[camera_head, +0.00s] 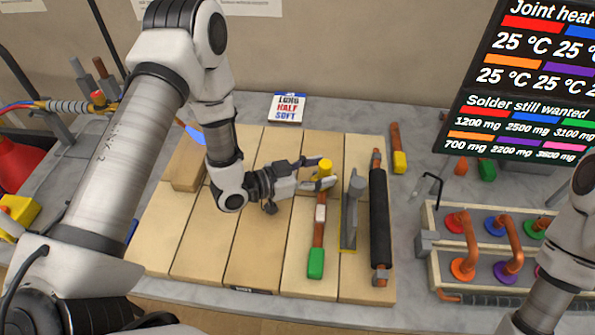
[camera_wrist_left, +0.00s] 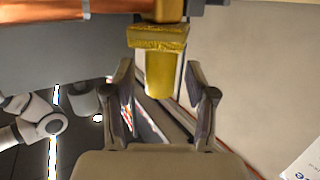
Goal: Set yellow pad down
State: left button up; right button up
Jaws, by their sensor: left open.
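The yellow pad (camera_head: 325,167) shows as a small yellow piece at the far end of a copper-coloured bar on the wooden boards (camera_head: 209,230). In the left wrist view the yellow piece (camera_wrist_left: 160,62) has a wide head and a narrower stem, with the head against an orange-brown surface. My left gripper (camera_head: 319,172) is open, reaching in from the left. Its fingers stand on either side of the stem, with visible gaps in the wrist view. The bar's near end has a green piece (camera_head: 316,263). My right arm shows at the right edge; its gripper is out of view.
Right of the bar are a grey upright bracket (camera_head: 351,210) and a dark sleeved pipe (camera_head: 379,220). A yellow-ended copper stick (camera_head: 398,150) lies behind them. A rack with coloured discs and copper bends (camera_head: 484,240) stands at the right. A small sign (camera_head: 287,108) stands behind.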

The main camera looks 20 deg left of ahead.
pick_arm(q)
jog(key=shift+s+a+f+b, duration=0.1)
jog(key=shift+s+a+b, duration=0.8)
jog(key=shift+a+b, duration=0.2)
jog(key=r+v, duration=0.1)
jog(key=v, duration=0.8)
